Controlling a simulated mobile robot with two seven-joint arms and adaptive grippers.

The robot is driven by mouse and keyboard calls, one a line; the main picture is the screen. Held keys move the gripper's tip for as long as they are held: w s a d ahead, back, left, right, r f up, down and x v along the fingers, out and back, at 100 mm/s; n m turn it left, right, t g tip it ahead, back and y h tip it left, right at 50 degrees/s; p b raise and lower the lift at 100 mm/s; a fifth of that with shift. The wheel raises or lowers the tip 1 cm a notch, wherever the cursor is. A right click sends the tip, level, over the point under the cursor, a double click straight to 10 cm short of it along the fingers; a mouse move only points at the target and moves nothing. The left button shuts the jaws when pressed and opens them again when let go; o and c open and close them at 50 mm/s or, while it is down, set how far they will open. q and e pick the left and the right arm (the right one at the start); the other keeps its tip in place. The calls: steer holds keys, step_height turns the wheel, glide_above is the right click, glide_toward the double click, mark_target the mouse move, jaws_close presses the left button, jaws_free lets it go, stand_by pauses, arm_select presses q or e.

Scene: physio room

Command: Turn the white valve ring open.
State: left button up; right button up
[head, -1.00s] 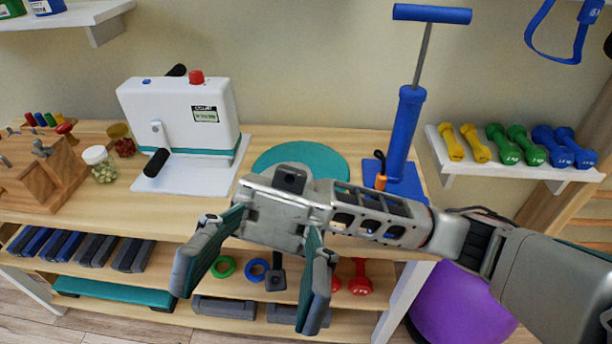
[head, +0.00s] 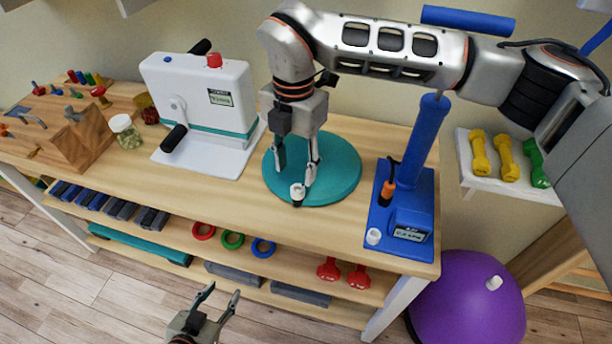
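A small white ring-like piece (head: 373,237), which looks like the valve ring, sits at the front left corner of the blue pump's base. The blue pump (head: 426,140) stands at the right end of the bench. My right gripper (head: 296,178) points down over the teal disc (head: 340,180), left of the pump. Its fingers look apart. A small white piece with a dark lower end (head: 298,191) is at its fingertips; I cannot tell whether it touches them. My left gripper (head: 221,294) is open and empty, low in front of the bench.
A white crank device (head: 205,95) stands left of the disc, with a lidded jar (head: 127,132) and a wooden peg block (head: 82,140) further left. A purple ball (head: 465,305) with a white plug (head: 494,283) is at the right. The bench front is mostly clear.

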mark_target(297, 186)
steer(key=f, duration=0.7)
steer(key=shift+w+d+f, duration=0.15)
steer(key=shift+w+f, duration=0.2)
steer(key=shift+w, duration=0.05)
steer(key=c, duration=1.1)
